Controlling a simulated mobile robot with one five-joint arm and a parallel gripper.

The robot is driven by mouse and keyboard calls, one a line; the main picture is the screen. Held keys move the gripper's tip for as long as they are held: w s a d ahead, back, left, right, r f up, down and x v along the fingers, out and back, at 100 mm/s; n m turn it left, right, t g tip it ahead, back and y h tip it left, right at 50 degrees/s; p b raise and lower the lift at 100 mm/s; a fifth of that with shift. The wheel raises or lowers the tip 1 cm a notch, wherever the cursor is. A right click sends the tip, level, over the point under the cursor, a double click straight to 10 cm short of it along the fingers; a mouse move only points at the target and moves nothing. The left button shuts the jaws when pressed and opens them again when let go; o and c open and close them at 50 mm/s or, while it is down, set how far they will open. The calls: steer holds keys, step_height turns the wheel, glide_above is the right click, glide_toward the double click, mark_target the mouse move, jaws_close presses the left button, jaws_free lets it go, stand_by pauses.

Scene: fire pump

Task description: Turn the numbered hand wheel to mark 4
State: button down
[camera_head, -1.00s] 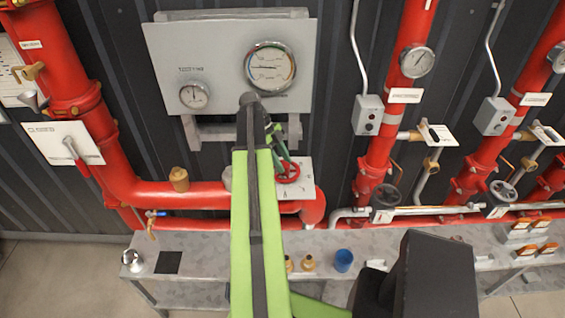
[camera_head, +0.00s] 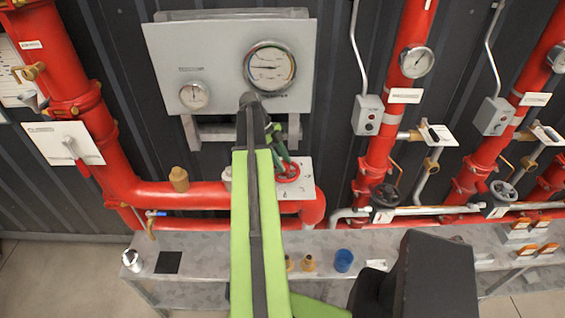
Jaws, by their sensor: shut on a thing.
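The red hand wheel (camera_head: 289,173) sits in front of a white plate (camera_head: 306,188) on the red pipe. Marks on the plate are too small to read, and my arm covers its left part. My gripper (camera_head: 282,156) is at the upper rim of the wheel and is shut on it. The fingertips are partly hidden by my arm.
A grey panel with a large gauge (camera_head: 269,67) and a small gauge (camera_head: 194,95) hangs above. Red pipes (camera_head: 160,193) run left and below. A metal bench (camera_head: 210,247) below carries a blue cup (camera_head: 343,260) and brass fittings (camera_head: 308,263).

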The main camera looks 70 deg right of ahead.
stand_by(0.5)
steer(key=shift+s+a+n+h, duration=0.1)
steer(key=shift+a+n+h, duration=0.15)
steer(key=shift+n, duration=0.35)
steer(key=shift+s+a+n+h, duration=0.15)
steer(key=shift+n+h, duration=0.2)
steer(key=shift+n, duration=0.25)
steer(key=c, duration=1.3)
jaws_free()
steer(key=shift+w+d+n+h, duration=0.2)
steer(key=shift+n+h, duration=0.1)
steer(key=shift+n, duration=0.2)
steer(key=o, duration=0.5)
steer(key=shift+d, duration=0.15)
steer(key=shift+r, duration=0.15)
step_height(320, 180, up, 7)
steer(key=p, duration=0.7)
